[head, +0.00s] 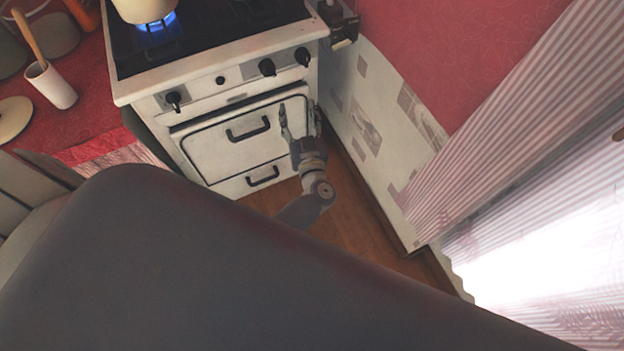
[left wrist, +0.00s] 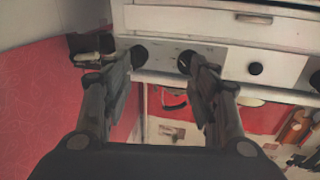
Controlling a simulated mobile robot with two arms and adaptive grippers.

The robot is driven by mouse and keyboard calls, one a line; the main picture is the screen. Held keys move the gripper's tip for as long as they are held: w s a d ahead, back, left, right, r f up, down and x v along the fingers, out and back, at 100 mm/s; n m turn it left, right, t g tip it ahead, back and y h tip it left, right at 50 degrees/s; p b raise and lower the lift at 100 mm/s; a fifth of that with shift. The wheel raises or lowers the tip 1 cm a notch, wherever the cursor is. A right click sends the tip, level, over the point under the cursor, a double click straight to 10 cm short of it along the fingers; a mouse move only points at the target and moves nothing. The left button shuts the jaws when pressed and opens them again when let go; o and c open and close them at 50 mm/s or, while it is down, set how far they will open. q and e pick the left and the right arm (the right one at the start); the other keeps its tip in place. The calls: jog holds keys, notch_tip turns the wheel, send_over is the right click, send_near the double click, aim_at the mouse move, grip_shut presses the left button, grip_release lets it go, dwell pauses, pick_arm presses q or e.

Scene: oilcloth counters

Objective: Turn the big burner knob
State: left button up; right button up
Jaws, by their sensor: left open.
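A white stove (head: 140,95) stands at the upper middle of the head view, with black knobs on its front panel: a left knob (head: 173,98), a small one (head: 220,80), and two at the right, one (head: 267,67) and the rightmost (head: 302,56). I cannot tell which is the big burner knob. My left gripper (head: 299,108) is open and empty, in front of the oven front's right side, below the right knobs in the picture. In the left wrist view two knobs, one (left wrist: 138,54) and another (left wrist: 186,62), show near its fingertips; contact is unclear. My right gripper is out of view.
A pot (head: 143,9) sits over a lit blue flame (head: 156,22). The tiled wall (head: 365,120) runs close to the right of my left gripper. A white cup (head: 52,88) with a wooden utensil stands on the red counter at left. Oven handles (head: 248,130) protrude from the front.

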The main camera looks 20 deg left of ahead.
pick_arm(q)
jog(key=s+d+f+m+h, duration=0.2)
jog(key=s+d+f+h, duration=0.1)
jog(key=f, duration=0.4)
jog(key=s+d+f+m+g+h, duration=0.1)
jog(key=s+d+f+m+h, duration=0.2)
jog(key=f, duration=0.5)
jog(key=s+d+f+m+g+h, duration=0.1)
jog(key=s+d+f+m+h, duration=0.1)
jog(key=s+f+h, duration=0.3)
notch_tip(320, 180, down, 3)
jog(key=shift+d+m, duration=0.4)
